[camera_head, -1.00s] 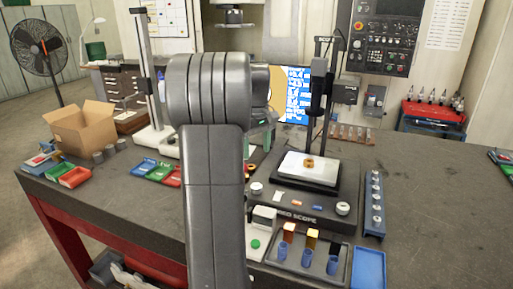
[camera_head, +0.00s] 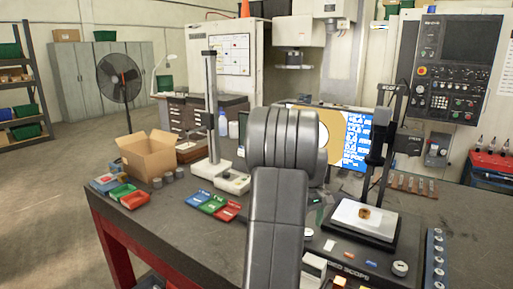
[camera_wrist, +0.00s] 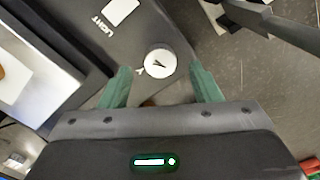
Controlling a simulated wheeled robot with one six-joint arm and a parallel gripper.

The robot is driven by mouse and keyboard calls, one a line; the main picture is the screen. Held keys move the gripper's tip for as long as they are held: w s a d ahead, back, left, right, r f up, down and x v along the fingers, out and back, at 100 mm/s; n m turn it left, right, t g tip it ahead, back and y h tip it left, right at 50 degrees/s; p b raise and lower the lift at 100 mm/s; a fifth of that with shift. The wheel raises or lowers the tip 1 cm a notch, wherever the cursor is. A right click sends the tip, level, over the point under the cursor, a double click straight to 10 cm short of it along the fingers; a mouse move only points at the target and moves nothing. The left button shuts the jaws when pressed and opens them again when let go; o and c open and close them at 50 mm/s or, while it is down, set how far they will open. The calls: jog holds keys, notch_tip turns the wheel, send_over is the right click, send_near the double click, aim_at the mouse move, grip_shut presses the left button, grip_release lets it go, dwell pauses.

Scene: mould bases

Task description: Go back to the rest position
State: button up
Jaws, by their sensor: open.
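My gripper (camera_wrist: 160,88) is open and empty in the wrist view, its two green fingers apart.
A height gauge (camera_head: 212,120) stands left of the arm. Blue, green and red trays (camera_head: 213,204) lie before it. A cardboard box (camera_head: 148,155) is on the table's left end. A screen (camera_head: 352,138) stands behind the scope. A blue rack (camera_head: 436,262) is at the right.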

jog(key=shift+f, duration=1.65)
jog(key=shift+r, duration=0.15)
notch_tip(320, 180, up, 13)
jog(key=b, duration=0.1)
notch_tip(320, 180, down, 13)
jog(key=shift+f+p, duration=0.2)
jog(key=shift+p, duration=0.5)
jog(key=n, duration=0.6)
jog(key=shift+r, duration=0.1)
jog(key=n, duration=0.7)
jog(key=shift+r+n+b, duration=0.3)
jog(key=shift+r+b, duration=0.1)
jog(key=shift+r, duration=1.45)
jog(key=shift+r, duration=0.1)
